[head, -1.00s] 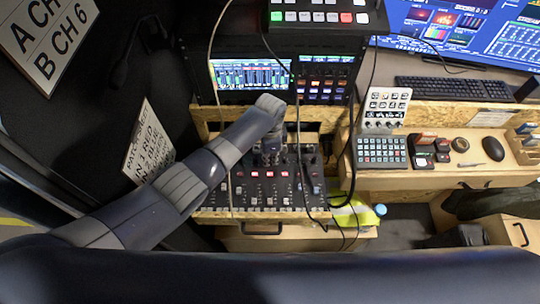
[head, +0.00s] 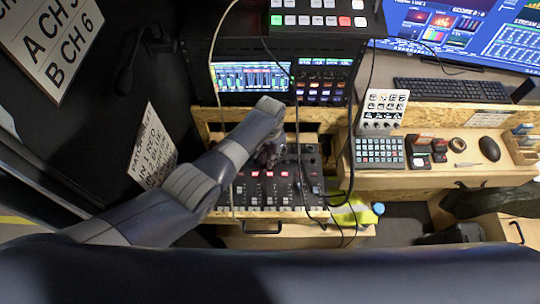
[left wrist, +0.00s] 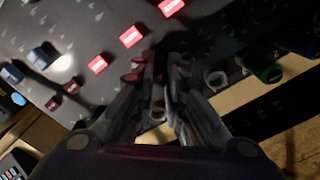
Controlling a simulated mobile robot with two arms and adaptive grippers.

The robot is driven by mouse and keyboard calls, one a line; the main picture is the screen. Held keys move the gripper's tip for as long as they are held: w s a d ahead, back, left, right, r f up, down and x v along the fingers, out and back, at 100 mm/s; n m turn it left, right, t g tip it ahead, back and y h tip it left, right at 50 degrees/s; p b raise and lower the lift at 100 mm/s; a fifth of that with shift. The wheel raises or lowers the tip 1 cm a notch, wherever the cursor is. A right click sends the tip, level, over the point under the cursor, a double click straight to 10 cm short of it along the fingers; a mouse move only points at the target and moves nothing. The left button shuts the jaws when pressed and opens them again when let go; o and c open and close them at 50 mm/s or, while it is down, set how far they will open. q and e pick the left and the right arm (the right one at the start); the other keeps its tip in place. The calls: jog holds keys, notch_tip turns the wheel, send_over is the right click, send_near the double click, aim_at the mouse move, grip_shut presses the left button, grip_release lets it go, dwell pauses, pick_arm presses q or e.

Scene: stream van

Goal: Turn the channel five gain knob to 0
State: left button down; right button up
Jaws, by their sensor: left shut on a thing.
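The audio mixer (head: 290,196) is a dark panel with a row of lit red buttons and faders, below the rack screen. My left gripper (head: 267,157) is at the mixer's upper part, left of its middle. In the left wrist view my left gripper (left wrist: 160,68) has its fingers close together over the mixer panel (left wrist: 95,25), shut on a small knob that the fingers mostly hide. I cannot read which channel it belongs to. Other knobs stand beside the fingers, among them a green one (left wrist: 270,73) and dark blue ones (left wrist: 40,57). My right gripper is out of view.
Cables hang in front of the mixer, one white (head: 298,120) and several black. A rack screen (head: 250,77) is above. To the right are a control keypad (head: 379,151), a keyboard (head: 450,90) and a mouse (head: 489,148).

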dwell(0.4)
pick_arm(q)
jog(key=c, duration=1.6)
grip_release()
